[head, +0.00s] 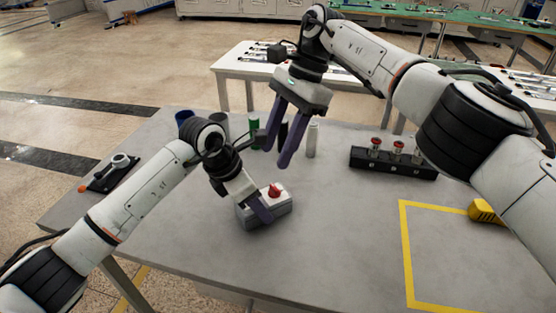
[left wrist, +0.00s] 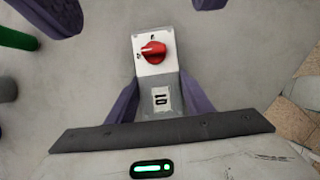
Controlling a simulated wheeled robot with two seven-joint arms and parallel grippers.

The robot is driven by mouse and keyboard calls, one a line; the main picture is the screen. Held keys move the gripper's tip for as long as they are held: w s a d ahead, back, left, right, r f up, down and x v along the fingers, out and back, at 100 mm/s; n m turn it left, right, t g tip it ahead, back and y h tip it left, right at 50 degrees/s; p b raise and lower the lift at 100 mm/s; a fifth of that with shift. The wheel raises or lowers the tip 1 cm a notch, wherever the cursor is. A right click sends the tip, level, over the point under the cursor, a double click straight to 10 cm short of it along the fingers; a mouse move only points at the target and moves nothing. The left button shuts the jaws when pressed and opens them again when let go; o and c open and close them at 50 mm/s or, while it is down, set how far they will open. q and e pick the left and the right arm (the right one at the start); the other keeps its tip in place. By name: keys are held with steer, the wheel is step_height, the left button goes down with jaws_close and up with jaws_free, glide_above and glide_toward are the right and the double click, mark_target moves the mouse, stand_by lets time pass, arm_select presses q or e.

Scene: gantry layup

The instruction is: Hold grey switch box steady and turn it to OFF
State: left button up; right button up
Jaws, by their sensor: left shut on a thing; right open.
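The grey switch box (head: 266,211) stands on the table, with a white top face and a red rotary knob (head: 274,190). My left gripper (head: 255,208) is shut on the box, one purple finger along its near side. In the left wrist view the box (left wrist: 164,85) sits between the two purple fingers, and its red knob (left wrist: 153,52) points left; the marks around the knob are too small to read surely. My right gripper (head: 277,137) is open and empty, above the table behind the box, fingers pointing down. Its purple fingers also show at the top of the left wrist view.
Several cylinders, among them a green one (head: 254,130) and a white one (head: 312,139), stand behind the box. A black block with red knobs (head: 393,162) is at right. A yellow tape outline (head: 406,245) and a yellow tool (head: 484,211) lie farther right. A black holder (head: 113,173) is at left.

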steer(key=shift+r, duration=0.35)
arm_select(q)
steer(key=o, duration=1.3)
steer(key=shift+r, duration=0.15)
